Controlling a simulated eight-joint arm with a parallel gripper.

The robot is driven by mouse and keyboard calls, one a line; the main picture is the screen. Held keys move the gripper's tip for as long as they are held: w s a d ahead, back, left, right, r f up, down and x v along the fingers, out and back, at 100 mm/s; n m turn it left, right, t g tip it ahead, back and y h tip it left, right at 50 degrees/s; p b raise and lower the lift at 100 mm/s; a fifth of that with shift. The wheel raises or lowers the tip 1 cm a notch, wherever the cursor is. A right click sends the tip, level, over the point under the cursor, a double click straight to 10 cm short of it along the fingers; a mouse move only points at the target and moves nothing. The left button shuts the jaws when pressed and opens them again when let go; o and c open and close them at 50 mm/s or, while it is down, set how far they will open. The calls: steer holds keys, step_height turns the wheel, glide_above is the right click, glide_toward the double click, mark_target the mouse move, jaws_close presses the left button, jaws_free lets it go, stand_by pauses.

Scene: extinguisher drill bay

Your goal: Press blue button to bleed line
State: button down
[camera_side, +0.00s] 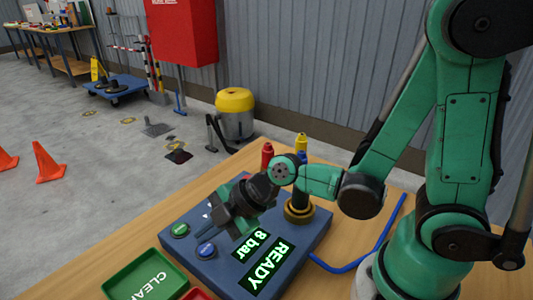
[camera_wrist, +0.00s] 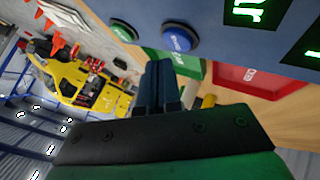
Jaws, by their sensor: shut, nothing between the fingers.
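The blue button (camera_side: 206,250) sits on the near-left part of a blue control panel (camera_side: 185,265). In the wrist view the blue button (camera_wrist: 180,38) shows just past my fingertips and slightly right of them. My gripper (camera_side: 201,234) is shut and empty, its dark blue fingers pointing at the button side of the panel. In the wrist view my gripper (camera_wrist: 160,66) has its fingers together. The tips look close to the button but apart from it; the exact gap is hard to tell. A green button (camera_side: 180,230) sits beside the blue one.
Panel displays read "8 bar" (camera_side: 252,246) and "READY" (camera_side: 268,267). A green "CLEAR" tray (camera_side: 165,267) and a red tray (camera_wrist: 255,78) lie on the table in front. A blue hose (camera_side: 345,268) runs on the right.

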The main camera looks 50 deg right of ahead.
mark_target(211, 247)
steer(key=shift+r, duration=2.5)
steer(key=s+d+r+m+h, duration=0.1)
steer(key=d+m+h, duration=0.2)
steer(key=d+m, duration=0.2)
steer(key=s+d+r+m+h, duration=0.1)
steer(key=d+m+h, duration=0.2)
steer(key=m, duration=0.9)
steer(key=d, duration=0.3)
steer(key=shift+s+d+r, duration=0.3)
steer(key=shift+s+r, duration=0.05)
steer(key=shift+s, duration=0.05)
